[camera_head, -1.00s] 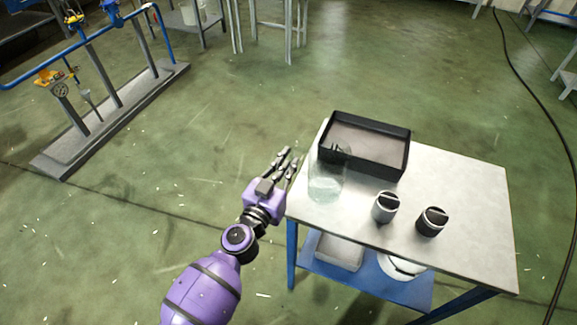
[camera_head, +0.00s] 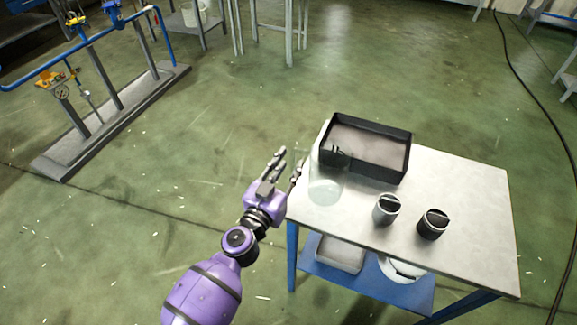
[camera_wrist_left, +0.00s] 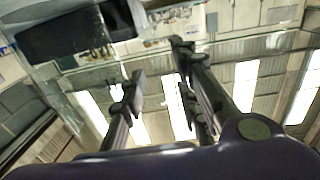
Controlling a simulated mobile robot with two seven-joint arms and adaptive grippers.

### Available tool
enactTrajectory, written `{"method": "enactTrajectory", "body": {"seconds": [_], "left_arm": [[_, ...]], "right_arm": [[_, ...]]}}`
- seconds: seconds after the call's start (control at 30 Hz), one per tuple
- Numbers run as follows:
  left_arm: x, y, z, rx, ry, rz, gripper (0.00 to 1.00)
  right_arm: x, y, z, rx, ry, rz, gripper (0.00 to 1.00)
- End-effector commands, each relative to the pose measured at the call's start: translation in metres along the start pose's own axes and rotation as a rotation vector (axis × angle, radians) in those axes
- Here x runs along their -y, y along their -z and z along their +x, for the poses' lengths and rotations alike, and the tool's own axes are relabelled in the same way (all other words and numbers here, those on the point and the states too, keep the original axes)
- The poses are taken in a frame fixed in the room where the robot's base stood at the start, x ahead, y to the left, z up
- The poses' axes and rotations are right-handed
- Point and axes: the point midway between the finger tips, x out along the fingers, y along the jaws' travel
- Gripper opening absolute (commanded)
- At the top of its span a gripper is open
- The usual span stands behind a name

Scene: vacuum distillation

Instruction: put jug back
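A clear glass jug (camera_head: 326,184) stands upright on the left part of the steel table (camera_head: 470,190), beside the black tray. It is see-through and its outline is faint, with a dark piece, perhaps its handle or lid, near its top. My left gripper (camera_head: 290,164) is at the table's left edge, just left of the jug and apart from it. Its fingers are spread and nothing is between them. In the left wrist view, the fingers (camera_wrist_left: 160,75) stand apart with bright panels behind them. My right gripper is out of view.
A black open tray (camera_head: 365,173) lies at the table's back. Two dark-topped containers, one grey (camera_head: 386,211) and one black (camera_head: 432,226), stand in front. A blue lower shelf (camera_head: 370,284) holds white items.

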Motion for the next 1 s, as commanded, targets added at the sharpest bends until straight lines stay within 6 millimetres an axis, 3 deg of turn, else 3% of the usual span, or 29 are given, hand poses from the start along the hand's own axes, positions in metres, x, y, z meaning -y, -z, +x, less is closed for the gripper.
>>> {"method": "enactTrajectory", "body": {"seconds": [0.5, 0.7, 1.0], "left_arm": [[0.0, -0.002, -0.1, 0.003, 0.0, -0.002, 0.29], [0.0, 0.0, -0.118, 0.0, 0.0, -0.001, 0.29], [0.0, 0.001, -0.121, 0.0, 0.0, -0.002, 0.29]], "right_arm": [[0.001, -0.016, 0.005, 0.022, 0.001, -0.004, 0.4], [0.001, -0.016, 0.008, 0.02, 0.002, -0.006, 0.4], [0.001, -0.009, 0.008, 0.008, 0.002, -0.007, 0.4]]}}
